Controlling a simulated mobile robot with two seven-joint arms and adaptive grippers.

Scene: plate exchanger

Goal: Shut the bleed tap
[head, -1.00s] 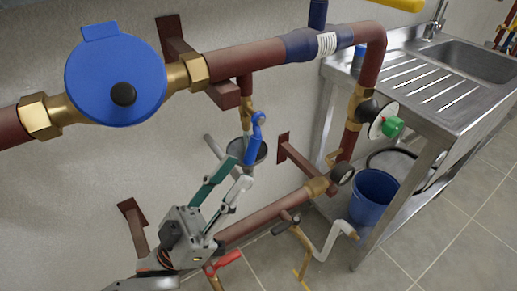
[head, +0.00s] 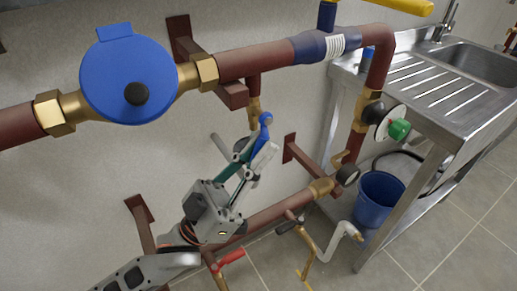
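The bleed tap is a small brass tap with a blue lever (head: 264,122), on a short branch below the upper red pipe. The lever slants, with its upper end to the right. My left gripper (head: 258,150) comes from below left. Its teal finger lies left of the lever's lower part and its pale finger to the right. The fingers look apart, with the lever around or between their tips; contact is not clear. The fingers partly hide the lever and the dark cup (head: 242,145) below the tap. My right gripper is not in view.
A large blue round housing (head: 130,75) sits on the upper red pipe (head: 255,60). A green knob (head: 399,129), a blue bucket (head: 378,198) and a steel sink (head: 470,62) stand to the right. A red lever (head: 231,257) is below.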

